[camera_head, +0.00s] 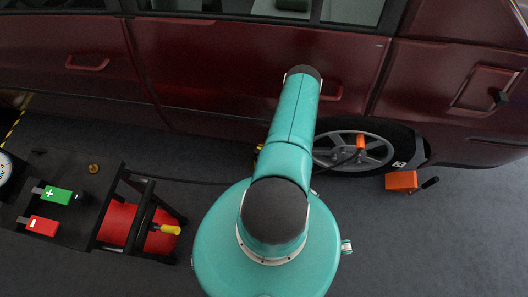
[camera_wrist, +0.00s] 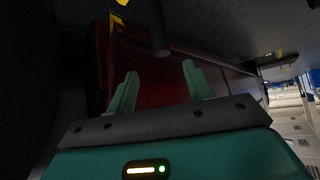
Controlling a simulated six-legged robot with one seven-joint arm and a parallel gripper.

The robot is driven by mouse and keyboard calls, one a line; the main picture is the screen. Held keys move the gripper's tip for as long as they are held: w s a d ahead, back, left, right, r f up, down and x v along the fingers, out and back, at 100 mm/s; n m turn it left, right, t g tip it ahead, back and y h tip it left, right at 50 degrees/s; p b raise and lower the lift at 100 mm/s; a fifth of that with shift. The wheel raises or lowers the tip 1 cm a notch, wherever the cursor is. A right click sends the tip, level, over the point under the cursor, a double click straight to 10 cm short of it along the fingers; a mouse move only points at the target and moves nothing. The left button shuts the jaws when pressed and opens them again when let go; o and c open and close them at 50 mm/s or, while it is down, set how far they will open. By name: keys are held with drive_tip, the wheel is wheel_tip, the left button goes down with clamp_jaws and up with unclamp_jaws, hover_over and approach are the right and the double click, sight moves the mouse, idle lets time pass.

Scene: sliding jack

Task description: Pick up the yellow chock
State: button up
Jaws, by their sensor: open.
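A small yellow piece (camera_head: 258,149) shows at the left edge of my arm, below the car; most of it is hidden, and I cannot tell whether it is the yellow chock. In the wrist view, a small yellow patch (camera_wrist: 119,19) shows near the top edge, beyond the finger tips; I cannot tell what it belongs to. My gripper (camera_wrist: 158,82) is open, with its two green fingers apart and nothing seen held between them. In the head view my arm reaches toward the car and hides the gripper.
The dark red car (camera_head: 230,75) spans the back, with a wheel (camera_head: 375,152) on the right. An orange block (camera_head: 401,180) with a black handle lies beside it. A black cart (camera_head: 90,165) with green and red blocks and a red cylinder (camera_head: 120,222) stands left. The right floor is clear.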

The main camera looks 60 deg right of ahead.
sight(258, 151)
drive_tip(key=x, duration=1)
drive_tip(key=shift+a, duration=0.2)
clamp_jaws()
drive_tip(key=shift+d, duration=0.1)
idle(1.0)
